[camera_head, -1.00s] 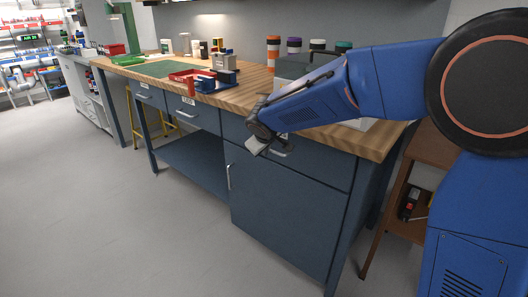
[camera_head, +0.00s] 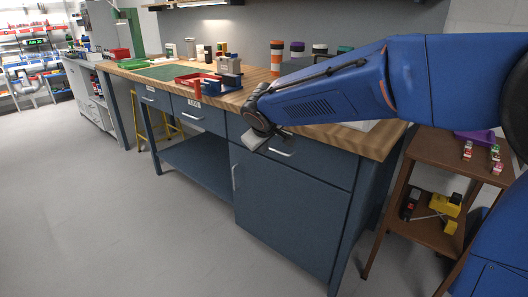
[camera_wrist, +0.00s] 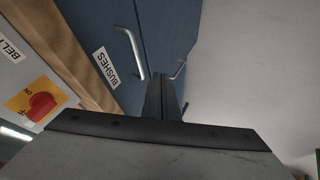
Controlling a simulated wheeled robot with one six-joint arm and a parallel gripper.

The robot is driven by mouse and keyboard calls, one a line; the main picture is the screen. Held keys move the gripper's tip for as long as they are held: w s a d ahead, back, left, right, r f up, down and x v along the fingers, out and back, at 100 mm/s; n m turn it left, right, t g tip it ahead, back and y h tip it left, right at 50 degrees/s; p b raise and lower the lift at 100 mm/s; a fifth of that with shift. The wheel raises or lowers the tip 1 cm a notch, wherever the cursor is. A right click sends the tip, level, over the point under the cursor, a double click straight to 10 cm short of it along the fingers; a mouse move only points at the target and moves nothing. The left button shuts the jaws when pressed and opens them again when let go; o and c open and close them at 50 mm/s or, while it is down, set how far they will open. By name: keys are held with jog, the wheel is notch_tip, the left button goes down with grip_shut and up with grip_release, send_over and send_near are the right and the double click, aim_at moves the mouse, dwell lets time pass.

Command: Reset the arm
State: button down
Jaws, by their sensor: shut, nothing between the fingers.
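My blue arm reaches in from the right in the head view, in front of the workbench. My gripper (camera_head: 252,141) hangs at the front edge of the bench, before the drawer fronts. In the wrist view the fingers (camera_wrist: 160,78) are together with nothing between them.
The workbench (camera_head: 300,135) has a wooden top with red and blue bins (camera_head: 222,84) and several lidded containers. A brown shelf cart (camera_head: 433,160) stands at the right with small items. A red knob on a yellow plate (camera_wrist: 40,105) shows in the wrist view. The grey floor at left is clear.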

jog(key=s+d+r+m+g+h, duration=0.1)
jog(key=s+d+m, duration=0.1)
jog(key=s+d, duration=0.75)
jog(key=s+d+r+m+g, duration=0.1)
jog(key=s+d+m, duration=0.35)
jog(key=d, duration=0.85)
jog(key=s+d+f, duration=0.2)
jog(key=s+d, duration=0.1)
jog(key=s, duration=0.4)
jog(key=s+d+f+m, duration=0.1)
jog(key=s+d+f, duration=0.2)
jog(key=s, duration=0.5)
jog(key=s+d+f+m+g, duration=0.1)
jog(key=s+d+f, duration=0.2)
jog(key=s, duration=0.5)
jog(key=shift+s+f+y, duration=0.15)
jog(key=shift+s+y, duration=0.1)
jog(key=shift+y, duration=0.15)
jog(key=shift+m, duration=0.25)
